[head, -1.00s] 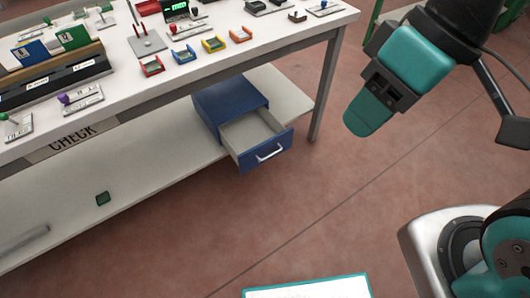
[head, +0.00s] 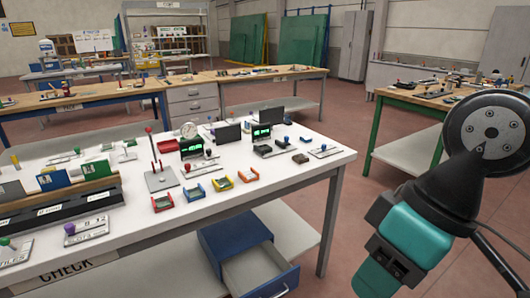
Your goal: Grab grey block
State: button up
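I cannot make out a thing that is clearly the grey block. Dark, small pieces sit on the white table (head: 225,193), among them a dark upright panel (head: 228,133) and a low black piece (head: 263,150). A small brown piece (head: 300,158) lies near the right end. My gripper (head: 376,282) hangs at the lower right, in front of the floor and right of the table, apart from everything on it. Its teal finger part runs to the bottom edge of the picture, and I cannot see a gap between fingers.
A blue cabinet (head: 236,236) under the table has its drawer (head: 262,274) pulled open. A green-legged bench (head: 410,156) is at the right, with open floor between.

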aim_at(267, 149)
jog(key=u, duration=0.75)
jog(key=i, duration=1.65)
jog(key=z, duration=0.7)
jog(key=i, duration=0.5)
jog(key=z, duration=0.35)
